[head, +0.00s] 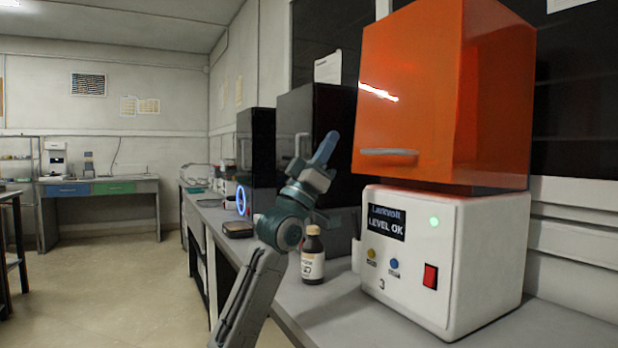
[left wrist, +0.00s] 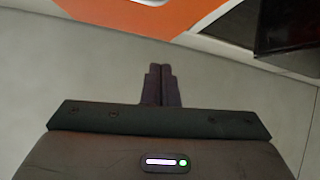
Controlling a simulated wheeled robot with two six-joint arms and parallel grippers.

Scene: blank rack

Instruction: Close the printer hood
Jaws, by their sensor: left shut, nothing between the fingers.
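The printer has a white base (head: 470,265) with a lit screen, buttons and a red switch. Its orange hood (head: 410,95) sits above the base, with a grey handle (head: 389,152) low on the front. The hood looks slightly tilted, and a dark strip shows between it and the base on the right side. My left gripper (head: 328,143) is left of the hood, apart from it, pointing up. In the left wrist view its fingers (left wrist: 160,72) are together and empty, with an orange surface (left wrist: 130,14) beyond them. My right gripper is not in view.
A brown bottle (head: 313,258) stands on the bench (head: 335,315) left of the printer, close to my left arm. Dark cabinets (head: 300,125) stand behind it. A small dark tray (head: 238,229) lies further back. The floor at left is clear.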

